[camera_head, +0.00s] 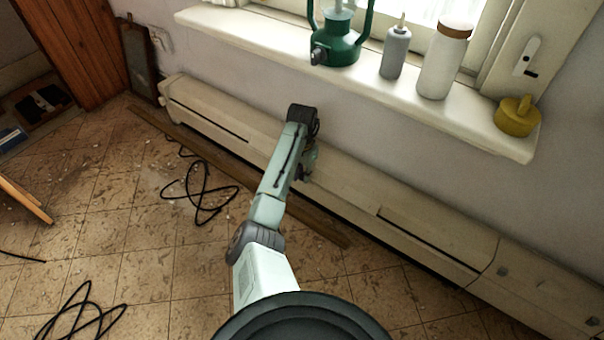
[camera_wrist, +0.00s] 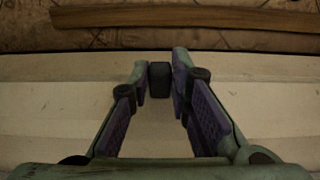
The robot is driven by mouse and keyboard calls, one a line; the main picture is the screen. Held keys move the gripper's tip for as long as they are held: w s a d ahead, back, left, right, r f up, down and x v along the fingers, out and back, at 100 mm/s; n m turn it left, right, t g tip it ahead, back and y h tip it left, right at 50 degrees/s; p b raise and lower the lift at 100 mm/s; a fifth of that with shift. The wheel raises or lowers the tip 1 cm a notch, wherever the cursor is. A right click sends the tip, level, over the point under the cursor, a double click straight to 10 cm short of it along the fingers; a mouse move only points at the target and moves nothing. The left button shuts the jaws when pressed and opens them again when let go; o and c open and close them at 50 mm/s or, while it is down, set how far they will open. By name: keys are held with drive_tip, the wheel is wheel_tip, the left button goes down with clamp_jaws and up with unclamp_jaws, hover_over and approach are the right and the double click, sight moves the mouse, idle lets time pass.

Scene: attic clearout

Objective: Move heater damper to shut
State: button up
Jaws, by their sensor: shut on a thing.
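The long cream baseboard heater (camera_head: 352,187) runs along the wall under the window, with dark slots in its front. In the wrist view its pale surface (camera_wrist: 60,100) fills the middle of the picture. A small dark block (camera_wrist: 160,84), seemingly the damper's knob, stands out against it. My gripper (camera_wrist: 160,70) has its two fingertips around this block, one on each side, and is shut on it. In the head view my gripper (camera_head: 306,172) is at the heater, mostly hidden behind my arm. The damper's position cannot be made out.
A wooden plank (camera_head: 322,228) lies on the floor along the heater. Black cables (camera_head: 200,194) lie on the tiles. The sill (camera_head: 278,40) above holds a green lantern-like object (camera_head: 338,48), a grey bottle (camera_head: 394,54), a white bottle (camera_head: 443,65) and a yellow object (camera_head: 517,118).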

clamp_jaws()
drive_tip(key=shift+s+f+t+h+p, duration=0.2)
drive_tip(key=shift+t+h+p, duration=0.25)
drive_tip(key=shift+p, duration=0.6)
drive_tip(key=shift+w+f+t+h+p, duration=0.2)
drive_tip(key=shift+f+t+h+p, duration=0.3)
drive_tip(key=shift+t, duration=0.35)
drive_tip(key=o, duration=0.8)
unclamp_jaws()
drive_tip(key=shift+r, duration=0.1)
drive_tip(key=v, duration=1.2)
drive_tip(key=shift+d, duration=0.1)
